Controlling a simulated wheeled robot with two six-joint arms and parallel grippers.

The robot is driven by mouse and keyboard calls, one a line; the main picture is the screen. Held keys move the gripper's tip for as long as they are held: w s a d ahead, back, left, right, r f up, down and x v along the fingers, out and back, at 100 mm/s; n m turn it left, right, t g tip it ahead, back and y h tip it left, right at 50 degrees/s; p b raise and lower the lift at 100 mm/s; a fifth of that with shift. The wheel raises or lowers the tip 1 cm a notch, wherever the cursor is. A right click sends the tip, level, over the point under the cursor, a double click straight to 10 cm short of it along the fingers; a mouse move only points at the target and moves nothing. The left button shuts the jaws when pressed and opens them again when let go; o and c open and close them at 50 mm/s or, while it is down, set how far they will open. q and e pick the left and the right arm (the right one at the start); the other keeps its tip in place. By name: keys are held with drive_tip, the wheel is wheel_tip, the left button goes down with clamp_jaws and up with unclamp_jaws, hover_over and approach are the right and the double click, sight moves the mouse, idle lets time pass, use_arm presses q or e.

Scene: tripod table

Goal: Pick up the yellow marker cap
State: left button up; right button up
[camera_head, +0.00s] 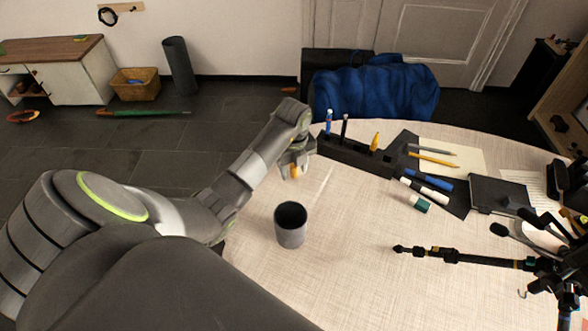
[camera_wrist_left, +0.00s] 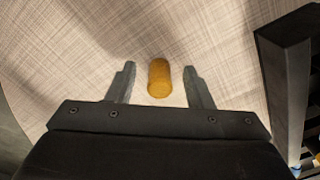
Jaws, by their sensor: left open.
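The yellow marker cap (camera_head: 294,171) is a small orange-yellow cylinder near the table's left edge, just below my left gripper (camera_head: 291,168). In the left wrist view the cap (camera_wrist_left: 159,78) lies between the two fingertips of the left gripper (camera_wrist_left: 159,84), with a gap on each side. The fingers are open and hold nothing. I cannot tell the exact height of the fingers above the table. My right gripper is not in view.
A black organizer (camera_head: 358,154) with pens stands close right of the left gripper; its edge also shows in the wrist view (camera_wrist_left: 286,80). A grey cup (camera_head: 290,226) stands nearer. Markers (camera_head: 425,190) and a tripod (camera_head: 460,259) lie right. The middle table is clear.

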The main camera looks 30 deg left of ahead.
use_arm(q)
drive_tip(key=shift+c, duration=0.5)
clamp_jaws()
drive_tip(key=shift+r, duration=0.15)
drive_tip(key=shift+r, duration=0.35)
wheel_tip(320, 180, up, 5)
drive_tip(key=shift+r, duration=0.2)
wheel_tip(320, 180, up, 2)
drive_tip(key=p, duration=0.2)
drive_tip(key=shift+r+p, duration=0.2)
drive_tip(key=shift+p, duration=0.1)
drive_tip(key=shift+r+p, duration=0.65)
